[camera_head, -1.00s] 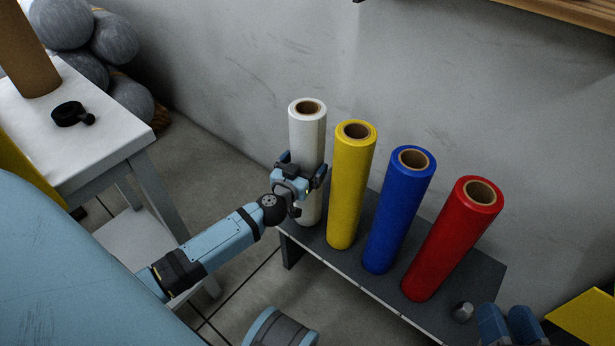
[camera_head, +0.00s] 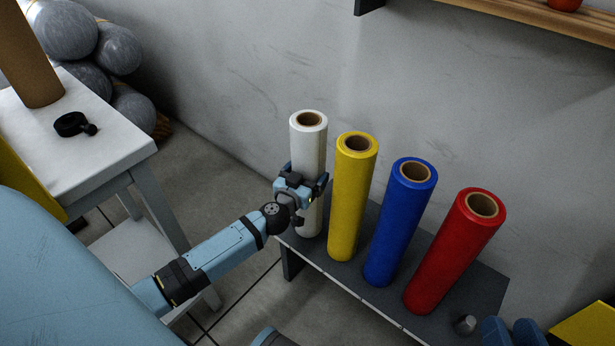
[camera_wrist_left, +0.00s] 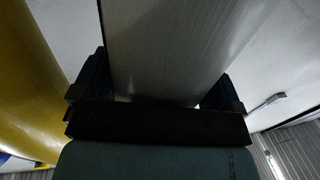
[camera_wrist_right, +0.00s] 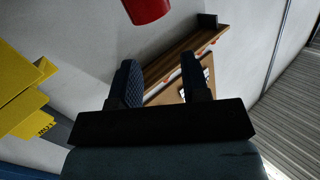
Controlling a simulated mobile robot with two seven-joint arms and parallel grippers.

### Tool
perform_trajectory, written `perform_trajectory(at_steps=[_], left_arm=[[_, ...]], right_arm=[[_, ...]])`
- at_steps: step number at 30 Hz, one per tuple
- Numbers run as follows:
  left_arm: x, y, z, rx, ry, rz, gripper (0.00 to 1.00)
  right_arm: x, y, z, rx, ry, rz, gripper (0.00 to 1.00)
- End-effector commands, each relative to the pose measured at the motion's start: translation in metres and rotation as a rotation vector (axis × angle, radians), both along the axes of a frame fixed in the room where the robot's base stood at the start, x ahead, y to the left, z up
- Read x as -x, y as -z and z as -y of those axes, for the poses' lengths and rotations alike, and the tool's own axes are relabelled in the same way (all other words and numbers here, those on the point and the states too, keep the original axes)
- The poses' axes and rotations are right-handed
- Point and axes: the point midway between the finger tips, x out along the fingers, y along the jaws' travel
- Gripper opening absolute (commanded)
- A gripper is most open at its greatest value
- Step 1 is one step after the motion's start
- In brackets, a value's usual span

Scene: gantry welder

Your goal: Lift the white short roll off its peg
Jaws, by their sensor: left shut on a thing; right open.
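The white short roll (camera_head: 309,150) stands upright at the left end of a low dark bench (camera_head: 345,265), left of the yellow roll (camera_head: 353,195). My left gripper (camera_head: 302,188) is shut around its middle. The left wrist view shows the white roll (camera_wrist_left: 165,50) between both fingers. Its base appears to be on the bench; the peg is hidden. My right gripper (camera_head: 511,331) is open and empty at the bottom right, past the bench's right end; its parted fingers (camera_wrist_right: 160,80) show in the right wrist view.
A blue roll (camera_head: 400,220) and a red roll (camera_head: 455,250) stand farther right on the bench. A white table (camera_head: 105,150) with a black tape-like item (camera_head: 72,123) is at left. A wooden shelf (camera_head: 540,20) is on the wall above. The floor before the bench is partly clear.

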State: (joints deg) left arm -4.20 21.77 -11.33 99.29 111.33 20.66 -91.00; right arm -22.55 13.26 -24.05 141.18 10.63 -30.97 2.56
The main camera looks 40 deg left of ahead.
Motion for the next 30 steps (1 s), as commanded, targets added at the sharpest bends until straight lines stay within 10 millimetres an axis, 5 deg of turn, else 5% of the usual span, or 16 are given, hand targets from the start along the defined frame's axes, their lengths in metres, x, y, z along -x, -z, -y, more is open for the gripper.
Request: perform_trajectory(at_steps=[8, 19, 30], left_arm=[[-0.003, -0.028, -0.001, -0.002, -0.001, 0.007, 0.18], [-0.007, -0.068, -0.003, -0.002, -0.003, 0.007, 0.18], [-0.010, -0.104, -0.005, -0.001, -0.004, 0.007, 0.18]], right_arm=[[0.002, -0.032, 0.000, -0.056, 0.026, 0.051, 0.43], [0.006, -0.104, 0.006, -0.169, 0.088, 0.240, 0.43], [0.008, -0.030, 0.034, 0.076, 0.165, -0.081, 0.43]])
